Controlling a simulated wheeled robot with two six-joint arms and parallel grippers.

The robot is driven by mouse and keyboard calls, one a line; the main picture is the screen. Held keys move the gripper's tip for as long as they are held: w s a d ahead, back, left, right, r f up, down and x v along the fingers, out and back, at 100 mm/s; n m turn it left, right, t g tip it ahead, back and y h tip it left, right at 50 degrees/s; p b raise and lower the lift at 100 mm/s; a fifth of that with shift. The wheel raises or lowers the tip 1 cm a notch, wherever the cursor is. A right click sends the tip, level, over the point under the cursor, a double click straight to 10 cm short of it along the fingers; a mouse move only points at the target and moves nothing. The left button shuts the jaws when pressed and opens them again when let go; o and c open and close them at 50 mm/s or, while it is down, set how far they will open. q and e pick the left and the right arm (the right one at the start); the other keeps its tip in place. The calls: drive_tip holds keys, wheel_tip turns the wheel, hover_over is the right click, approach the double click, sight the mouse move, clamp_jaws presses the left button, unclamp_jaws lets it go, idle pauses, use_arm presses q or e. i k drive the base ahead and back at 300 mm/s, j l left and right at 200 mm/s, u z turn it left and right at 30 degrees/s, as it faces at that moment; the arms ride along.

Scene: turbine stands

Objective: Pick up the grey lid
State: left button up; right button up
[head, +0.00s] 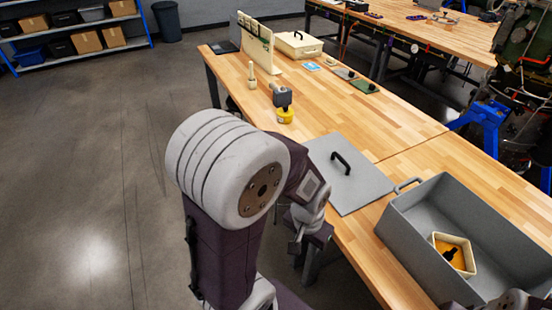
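The grey lid (365,185) is a flat square plate with a black handle (341,162) on top. It lies flat on the wooden table, left of the open grey bin (405,228). My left arm comes up large in the middle and covers the lid's left edge. My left gripper (308,238) is low behind the arm, beside the table's near edge and left of the lid, apart from the handle. Its fingers are partly hidden, so its opening is unclear. A piece of my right arm shows at the bottom right; its gripper is not visible.
The bin holds a small cream box (438,240) with orange contents. Further back stand a yellow-based grey tool (283,100), a cream peg (252,75), an upright board (258,48) and a cream case (298,45). The table between tool and lid is clear.

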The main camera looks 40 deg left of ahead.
sight(356, 183)
drive_tip(key=j+u, duration=0.1)
drive_tip(key=u, duration=0.6)
drive_tip(key=z, duration=1.25)
drive_tip(key=u, duration=1.25)
drive_tip(key=i+j+u, duration=0.1)
drive_tip(key=i, duration=0.4)
drive_tip(key=i+j+u, duration=0.15)
drive_tip(key=i, duration=0.35)
